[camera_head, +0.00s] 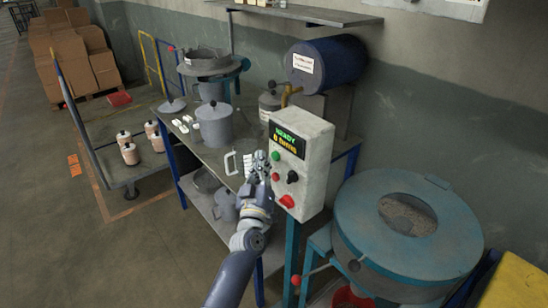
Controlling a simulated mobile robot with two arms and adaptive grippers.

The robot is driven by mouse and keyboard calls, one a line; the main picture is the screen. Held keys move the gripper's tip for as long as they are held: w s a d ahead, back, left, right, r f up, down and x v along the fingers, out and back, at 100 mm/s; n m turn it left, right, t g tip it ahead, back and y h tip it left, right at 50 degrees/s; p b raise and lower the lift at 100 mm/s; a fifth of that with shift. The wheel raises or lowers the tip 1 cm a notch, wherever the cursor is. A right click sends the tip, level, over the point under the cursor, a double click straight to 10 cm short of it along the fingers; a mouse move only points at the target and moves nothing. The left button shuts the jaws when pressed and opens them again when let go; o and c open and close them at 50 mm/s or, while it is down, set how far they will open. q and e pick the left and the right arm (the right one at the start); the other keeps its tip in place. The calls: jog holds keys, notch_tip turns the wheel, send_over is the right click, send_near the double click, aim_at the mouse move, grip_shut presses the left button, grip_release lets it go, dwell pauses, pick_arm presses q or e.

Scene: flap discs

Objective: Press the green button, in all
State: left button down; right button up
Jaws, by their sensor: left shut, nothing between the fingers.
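A white control box (315,150) stands on a blue post in the middle of the view. Its display (287,141) shows green "READY" above a yellow line that is hard to read. The green button (276,156) is on the left of its front face. A red button (276,177), a black knob (292,177) and a larger red button (288,201) are below it. My left gripper (261,157) is shut and empty, its tips just left of the green button. I cannot tell whether they touch the box. My right gripper is not in view.
A round teal machine (446,228) stands at the right of the box. A workbench (200,151) with a grey pot (214,125) and a blue drum (327,62) is behind. A cart (120,168) with several jars is at the left. Open floor lies at the lower left.

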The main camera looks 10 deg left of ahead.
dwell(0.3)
pick_arm(q)
jog(key=shift+w+d, duration=0.25)
jog(key=shift+w, duration=0.1)
